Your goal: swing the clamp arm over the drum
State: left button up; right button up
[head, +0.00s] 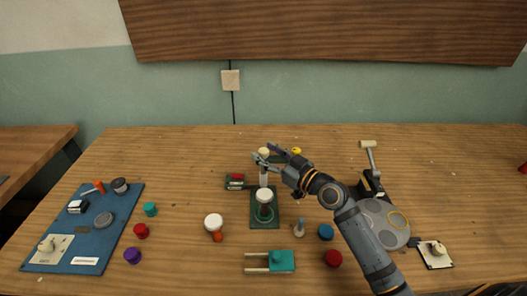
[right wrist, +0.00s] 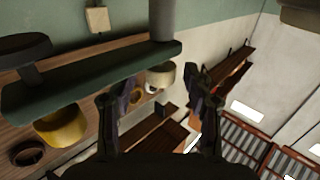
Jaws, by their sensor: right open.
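The clamp stand has a green base (head: 264,222), a pale post (head: 264,180) and a cream knob (head: 264,151) on top. A small dark goblet drum (head: 264,212) with a white top stands upright on the base, in front of the post. In the right wrist view, which looks upside down, the dark green clamp arm (right wrist: 95,78) runs from the post to a yellow knob (right wrist: 62,128). That yellow knob (head: 296,151) shows right of the post, so the arm points away from the drum. My right gripper (head: 268,153) is open at the post top, near the arm. My left gripper is out of view.
A teal block (head: 282,261) and coloured caps lie in front. A blue mat (head: 105,232) with parts lies left. A grey round-plate device (head: 383,222) stands right, behind my right arm.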

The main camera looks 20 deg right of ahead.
jog(key=shift+w+a, duration=0.4)
jog(key=shift+w, duration=0.2)
grip_shut()
